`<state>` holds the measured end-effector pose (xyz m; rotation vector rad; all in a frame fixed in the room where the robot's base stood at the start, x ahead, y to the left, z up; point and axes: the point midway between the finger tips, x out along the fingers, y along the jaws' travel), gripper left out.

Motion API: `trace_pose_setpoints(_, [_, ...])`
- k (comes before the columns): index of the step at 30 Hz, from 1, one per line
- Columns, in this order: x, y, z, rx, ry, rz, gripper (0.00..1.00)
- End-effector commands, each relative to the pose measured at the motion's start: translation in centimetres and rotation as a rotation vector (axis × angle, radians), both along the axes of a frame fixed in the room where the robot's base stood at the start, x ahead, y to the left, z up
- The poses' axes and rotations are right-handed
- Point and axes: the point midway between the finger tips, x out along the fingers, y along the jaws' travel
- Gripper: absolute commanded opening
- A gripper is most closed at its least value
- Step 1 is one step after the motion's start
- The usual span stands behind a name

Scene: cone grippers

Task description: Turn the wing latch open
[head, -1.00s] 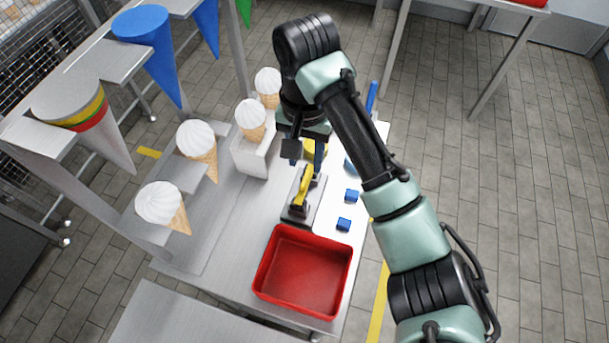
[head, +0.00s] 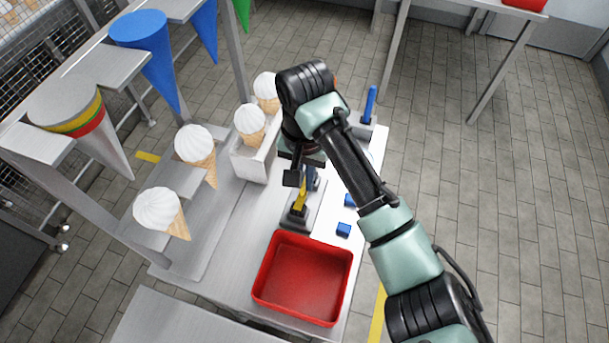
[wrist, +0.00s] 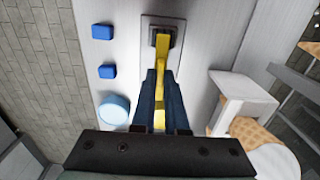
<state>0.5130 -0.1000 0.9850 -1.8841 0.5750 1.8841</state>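The wing latch is a yellow bar (wrist: 163,50) on a dark block, fixed to a grey plate (wrist: 148,22). In the head view, the yellow bar (head: 299,199) shows just behind the red tray, partly covered by my gripper. My gripper (wrist: 160,78) has its two dark blue fingers close together, one on each side of the bar, with yellow showing between them. They look shut on it. In the head view, my gripper (head: 310,181) is low over the plate, and its fingertips are partly hidden.
A red tray (head: 262,291) stands in front of the latch. Small blue blocks (head: 343,229) and a light blue disc (wrist: 114,109) lie beside it. Ice cream cones (head: 193,146), a white cone stand (wrist: 238,90) and an upright blue handle (head: 370,104) are nearby.

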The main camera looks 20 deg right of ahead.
Motion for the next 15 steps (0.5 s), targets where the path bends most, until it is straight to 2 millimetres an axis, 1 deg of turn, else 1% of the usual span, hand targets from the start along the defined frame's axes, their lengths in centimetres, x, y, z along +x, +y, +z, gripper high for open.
trace_pose_setpoints(9, [0.0,0.0,0.07,0.0,0.0,0.002,0.0])
trace_pose_setpoints(15, [-0.07,0.08,0.34,0.003,0.002,0.041,0.0])
